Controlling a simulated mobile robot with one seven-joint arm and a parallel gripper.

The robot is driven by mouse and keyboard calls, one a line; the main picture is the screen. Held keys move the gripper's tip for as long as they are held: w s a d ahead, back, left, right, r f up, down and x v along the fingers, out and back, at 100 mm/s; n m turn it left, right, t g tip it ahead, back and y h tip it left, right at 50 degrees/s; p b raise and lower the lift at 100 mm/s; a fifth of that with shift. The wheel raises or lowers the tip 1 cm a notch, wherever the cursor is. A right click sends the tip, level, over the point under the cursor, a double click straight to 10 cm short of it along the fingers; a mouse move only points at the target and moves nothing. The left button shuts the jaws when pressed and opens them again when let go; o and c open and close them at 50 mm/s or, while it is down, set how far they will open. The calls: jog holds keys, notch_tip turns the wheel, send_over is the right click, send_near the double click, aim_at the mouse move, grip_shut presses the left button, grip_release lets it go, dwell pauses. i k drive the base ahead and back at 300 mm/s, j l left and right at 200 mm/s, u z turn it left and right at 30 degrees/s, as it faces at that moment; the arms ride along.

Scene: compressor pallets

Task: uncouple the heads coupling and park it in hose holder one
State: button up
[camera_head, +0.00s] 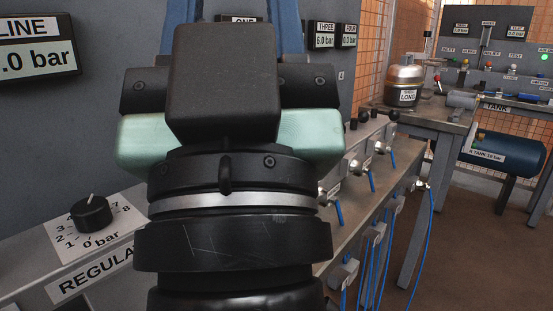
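My gripper (230,85) is large in the foreground, seen from behind, with a black wrist and a pale green body. Two blue bars rise on either side of its black box and run out of the top of the picture. Its fingertips do not show, so I cannot tell whether it holds anything. I cannot pick out the heads coupling or hose holder one. Several blue hoses (432,240) hang along the bench (345,235) to the right, from fittings with small labels too small to read.
A regulator knob (91,214) stands at the left. A line display (36,48) and displays three (324,36) and four (346,36) are on the grey wall. The floor at right is clear.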

aim_at(326, 198)
jog(key=i+l, duration=0.1)
jog(key=l, duration=0.25)
jog(key=l+z, duration=0.1)
jog(key=l, duration=0.3)
jog(key=i+l+z, duration=0.15)
jog(key=i+l, duration=0.2)
jog(key=i, duration=0.05)
